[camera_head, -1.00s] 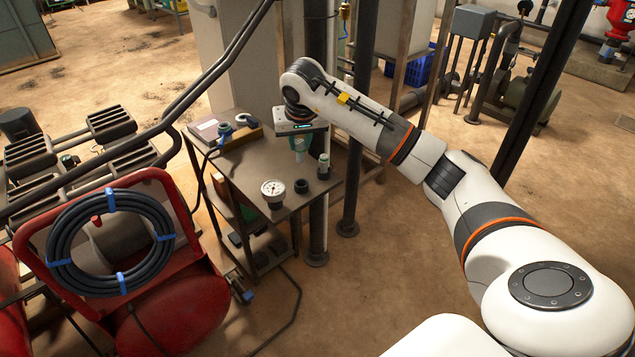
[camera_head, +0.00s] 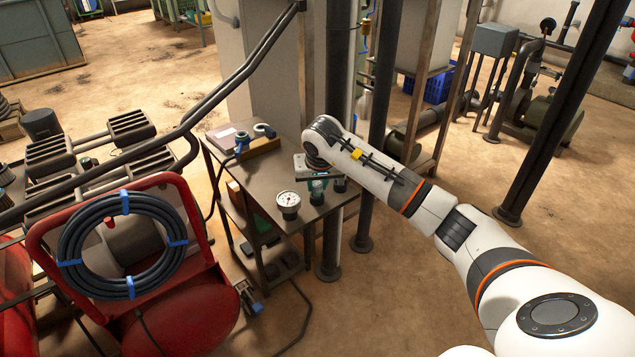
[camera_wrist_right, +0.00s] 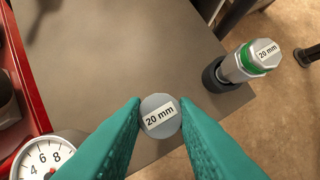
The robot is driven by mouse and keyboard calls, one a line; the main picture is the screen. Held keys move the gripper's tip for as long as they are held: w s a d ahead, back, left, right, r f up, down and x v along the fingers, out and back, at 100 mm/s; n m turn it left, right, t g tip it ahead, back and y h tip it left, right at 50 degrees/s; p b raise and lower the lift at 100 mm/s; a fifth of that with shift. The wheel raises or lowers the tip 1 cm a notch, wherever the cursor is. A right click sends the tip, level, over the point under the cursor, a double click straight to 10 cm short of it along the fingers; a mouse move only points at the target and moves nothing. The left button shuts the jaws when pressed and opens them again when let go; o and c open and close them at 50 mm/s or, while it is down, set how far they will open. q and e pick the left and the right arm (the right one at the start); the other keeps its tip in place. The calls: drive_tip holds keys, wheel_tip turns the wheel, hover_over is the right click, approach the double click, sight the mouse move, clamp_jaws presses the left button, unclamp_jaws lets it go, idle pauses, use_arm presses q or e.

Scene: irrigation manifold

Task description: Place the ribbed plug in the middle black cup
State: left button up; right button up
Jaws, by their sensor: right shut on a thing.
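My right gripper (camera_head: 318,185) is low over the near end of the metal table, at the middle black cup (camera_head: 317,198). In the right wrist view its teal fingers (camera_wrist_right: 161,108) are shut on a plug with a round grey top (camera_wrist_right: 160,117) marked "20 mm". The plug's sides and any ribs are hidden, as is the cup in that view. I cannot tell whether the plug's lower end is inside the cup. Beside it, a silver plug with a green ring (camera_wrist_right: 250,60), also marked "20 mm", stands in another black cup (camera_wrist_right: 213,77). My left gripper is not in view.
A white-faced gauge (camera_head: 288,199) stands on the table just left of the middle cup. A blue-and-grey fitting on a wooden block (camera_head: 262,145) lies at the table's back. A dark post rises close behind the right edge.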

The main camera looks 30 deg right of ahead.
drive_tip(key=o, duration=0.9)
